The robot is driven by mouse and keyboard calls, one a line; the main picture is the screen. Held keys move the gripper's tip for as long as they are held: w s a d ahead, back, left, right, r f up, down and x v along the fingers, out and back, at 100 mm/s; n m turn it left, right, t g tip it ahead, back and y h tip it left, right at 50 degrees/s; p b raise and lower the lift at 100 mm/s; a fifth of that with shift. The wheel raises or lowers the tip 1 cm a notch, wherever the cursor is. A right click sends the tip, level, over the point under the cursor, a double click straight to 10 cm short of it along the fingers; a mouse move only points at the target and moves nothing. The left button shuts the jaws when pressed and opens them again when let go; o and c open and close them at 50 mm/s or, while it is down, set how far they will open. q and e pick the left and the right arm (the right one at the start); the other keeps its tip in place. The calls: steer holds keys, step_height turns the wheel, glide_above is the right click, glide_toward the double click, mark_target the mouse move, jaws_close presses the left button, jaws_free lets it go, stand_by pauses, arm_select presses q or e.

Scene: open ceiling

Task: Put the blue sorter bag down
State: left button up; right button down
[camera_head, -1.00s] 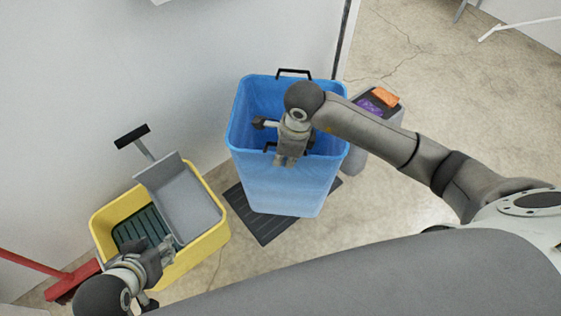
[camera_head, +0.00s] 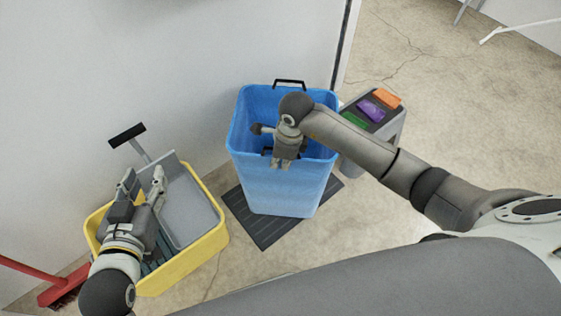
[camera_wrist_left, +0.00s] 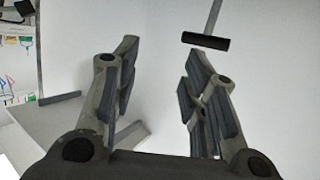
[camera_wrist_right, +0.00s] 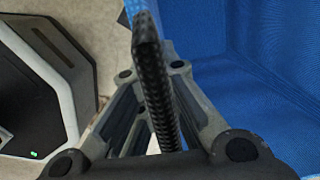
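The blue sorter bag (camera_head: 278,185) is a tall, open-topped blue bag with black handles, upright at the middle of the head view. Its lower end shows over a dark slatted mat (camera_head: 262,232); I cannot tell whether it touches it. My right gripper (camera_head: 282,163) is at the bag's near rim. In the right wrist view its fingers (camera_wrist_right: 160,100) close around the black handle (camera_wrist_right: 155,85), with the blue inside of the bag to the right. My left gripper (camera_head: 143,180) is open and empty above the yellow bucket; its spread fingers also show in the left wrist view (camera_wrist_left: 160,95).
A yellow bucket (camera_head: 188,262) with a grey wringer (camera_head: 190,208) and its black-ended lever (camera_head: 127,135) stands left of the bag. A red broom (camera_head: 40,272) lies at lower left. A grey bin (camera_head: 385,135) with coloured slots stands right of the bag.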

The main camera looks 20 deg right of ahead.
arm_select(q)
steer(key=shift+w+d+r, duration=0.1)
steer(key=shift+r, duration=0.2)
arm_select(e)
steer(key=shift+f, duration=0.1)
steer(key=shift+f, duration=0.15)
steer(key=c, duration=1.6)
jaws_free()
steer(key=shift+c, duration=0.2)
arm_select(q)
steer(key=shift+w+r+t, duration=0.15)
steer(key=shift+r+t, duration=0.15)
steer(key=shift+t, duration=0.1)
